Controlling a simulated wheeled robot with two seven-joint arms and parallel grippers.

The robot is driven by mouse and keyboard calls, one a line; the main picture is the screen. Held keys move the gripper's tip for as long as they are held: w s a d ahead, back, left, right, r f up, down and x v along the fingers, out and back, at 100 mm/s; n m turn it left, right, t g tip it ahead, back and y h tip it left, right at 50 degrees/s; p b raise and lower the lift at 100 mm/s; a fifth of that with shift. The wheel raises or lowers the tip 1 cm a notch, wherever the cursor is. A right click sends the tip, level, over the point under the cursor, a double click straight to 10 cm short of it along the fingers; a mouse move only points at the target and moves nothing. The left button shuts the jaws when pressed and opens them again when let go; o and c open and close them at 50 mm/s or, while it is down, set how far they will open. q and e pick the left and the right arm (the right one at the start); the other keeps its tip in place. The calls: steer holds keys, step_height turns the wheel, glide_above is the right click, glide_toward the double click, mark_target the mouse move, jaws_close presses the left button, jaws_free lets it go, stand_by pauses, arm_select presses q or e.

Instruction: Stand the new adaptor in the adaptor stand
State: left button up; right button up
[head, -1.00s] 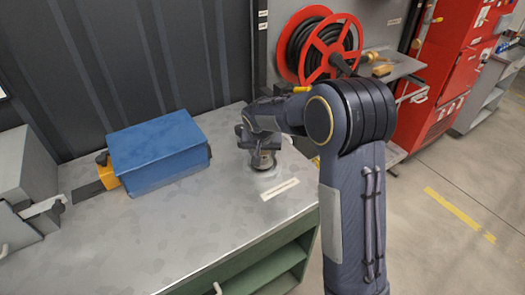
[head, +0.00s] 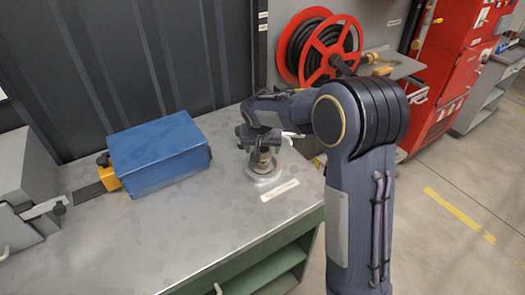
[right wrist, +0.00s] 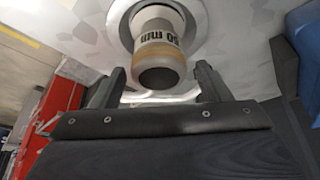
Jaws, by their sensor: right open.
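The new adaptor (right wrist: 160,45), a pale cylinder with "50 mm" lettering, a tan band and a dark round end, stands in the round adaptor stand (right wrist: 201,38) in the right wrist view. In the head view the adaptor (head: 264,156) looks upright in the grey stand (head: 263,176) on the bench, its upper part partly hidden by my gripper. My right gripper (right wrist: 160,72) is open, with a finger on each side of the adaptor's near end and a visible gap to each. In the head view it is above the stand (head: 260,140). My left gripper is not in view.
A blue box (head: 158,155) stands left of the stand on the grey bench (head: 190,235). A pale label strip (head: 280,190) lies in front of the stand. A red hose reel (head: 318,50) is behind, a red cabinet (head: 455,60) at the right. The bench front is clear.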

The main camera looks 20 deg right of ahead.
steer(key=v, duration=1)
steer(key=s+a+f+n+y, duration=0.1)
steer(key=s+y, duration=0.1)
steer(key=s, duration=0.8)
steer(key=s+a+f+n+t+y, duration=0.1)
steer(key=s+a+y, duration=0.1)
steer(key=s, duration=0.8)
steer(key=s+a+f+n+y, duration=0.1)
steer(key=s+a+n+y, duration=0.1)
steer(key=s, duration=0.8)
steer(key=shift+f+t, duration=0.3)
steer(key=shift+f, duration=0.1)
